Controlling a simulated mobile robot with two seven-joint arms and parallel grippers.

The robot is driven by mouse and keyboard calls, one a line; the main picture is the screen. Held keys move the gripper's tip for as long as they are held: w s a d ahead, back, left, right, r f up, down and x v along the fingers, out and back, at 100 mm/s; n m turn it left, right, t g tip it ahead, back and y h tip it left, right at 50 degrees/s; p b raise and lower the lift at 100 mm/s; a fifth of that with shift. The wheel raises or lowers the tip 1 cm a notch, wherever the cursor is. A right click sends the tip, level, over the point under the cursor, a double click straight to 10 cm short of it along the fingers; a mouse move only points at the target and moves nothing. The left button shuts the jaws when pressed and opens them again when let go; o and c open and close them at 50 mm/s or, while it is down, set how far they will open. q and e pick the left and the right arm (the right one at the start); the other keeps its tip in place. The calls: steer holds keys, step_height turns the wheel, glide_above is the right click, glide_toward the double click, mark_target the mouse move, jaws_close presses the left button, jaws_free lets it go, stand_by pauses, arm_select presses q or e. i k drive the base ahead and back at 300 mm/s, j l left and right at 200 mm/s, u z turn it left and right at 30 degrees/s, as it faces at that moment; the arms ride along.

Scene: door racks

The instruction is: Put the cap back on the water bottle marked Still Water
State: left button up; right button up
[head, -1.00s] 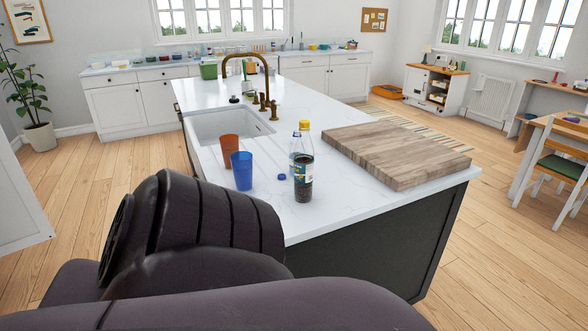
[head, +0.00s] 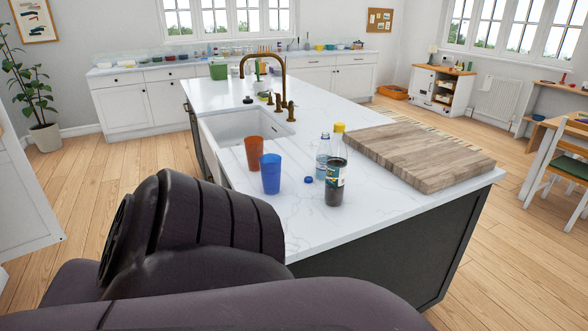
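In the head view, a clear bottle with a bluish label (head: 322,158) stands upright on the white island counter, partly hidden by a dark bottle with a yellow cap (head: 336,174) in front of it. The top of the clear bottle looks uncapped; its label is too small to read. A small blue cap (head: 308,180) lies on the counter just left of the dark bottle. Neither gripper is in view; only a dark part of my own arm fills the lower left.
An orange cup (head: 254,151) and a blue cup (head: 270,175) stand left of the bottles. A thick wooden board (head: 420,158) lies to the right. A sink (head: 240,126) with a brass tap (head: 264,70) is behind. The counter's front (head: 300,228) is clear.

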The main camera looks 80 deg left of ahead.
mark_target(321, 174)
steer(key=k+j, duration=0.3)
steer(key=k, duration=0.15)
steer(key=k+j, duration=0.3)
steer(key=k, duration=0.2)
steer(key=k+j, duration=0.3)
steer(key=k, duration=0.15)
